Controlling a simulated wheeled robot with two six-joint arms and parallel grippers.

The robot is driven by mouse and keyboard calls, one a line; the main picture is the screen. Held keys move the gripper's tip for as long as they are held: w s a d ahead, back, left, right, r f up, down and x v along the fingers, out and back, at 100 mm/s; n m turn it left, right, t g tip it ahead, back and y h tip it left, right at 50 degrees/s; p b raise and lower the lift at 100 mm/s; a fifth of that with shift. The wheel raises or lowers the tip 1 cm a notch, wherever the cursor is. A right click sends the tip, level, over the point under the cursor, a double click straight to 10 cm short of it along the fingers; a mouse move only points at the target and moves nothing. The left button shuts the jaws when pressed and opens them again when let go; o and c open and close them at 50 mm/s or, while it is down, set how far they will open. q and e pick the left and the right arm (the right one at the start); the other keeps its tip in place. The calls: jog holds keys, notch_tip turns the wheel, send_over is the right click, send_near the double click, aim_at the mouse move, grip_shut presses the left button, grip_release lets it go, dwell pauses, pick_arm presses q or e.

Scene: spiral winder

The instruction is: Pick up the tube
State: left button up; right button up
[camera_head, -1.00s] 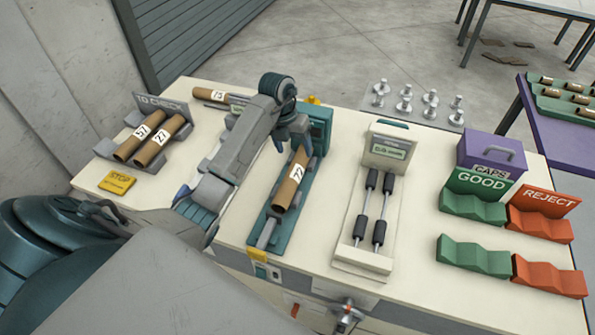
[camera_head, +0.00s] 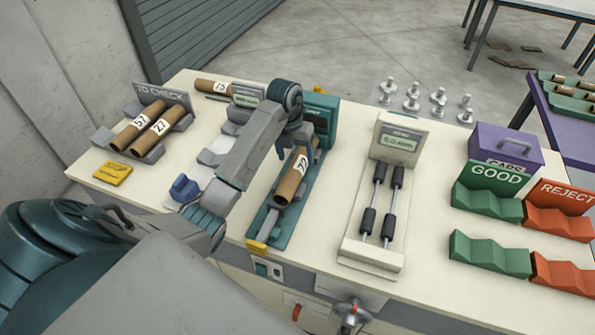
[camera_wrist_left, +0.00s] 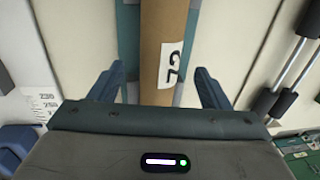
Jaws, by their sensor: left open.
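A brown cardboard tube (camera_head: 287,188) with a white number label, seemingly 72, lies lengthwise on a teal fixture (camera_head: 266,236). My left gripper (camera_head: 297,140) is over the tube's far part in the head view, and its fingers are hard to make out there. In the left wrist view the tube (camera_wrist_left: 163,45) runs up the middle of the picture. The open left gripper (camera_wrist_left: 160,78) has one finger on each side of the tube, with gaps visible. The tube's near end in that view is hidden behind the gripper body. My right gripper is not in view.
Two tubes, 57 (camera_head: 137,126) and 27 (camera_head: 158,133), lie in the TO CHECK rack. Another tube (camera_head: 215,87) lies at the back. A gauge with rollers (camera_head: 372,245) stands right of the fixture. Green (camera_head: 487,203) and orange (camera_head: 557,222) cradles are at far right.

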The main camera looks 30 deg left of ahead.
aim_at(296, 162)
pick_arm(q)
jog(key=f, duration=0.2)
jog(key=p, duration=0.1)
jog(key=shift+d+f, duration=0.25)
jog(key=shift+f, duration=0.55)
jog(key=c, duration=1.2)
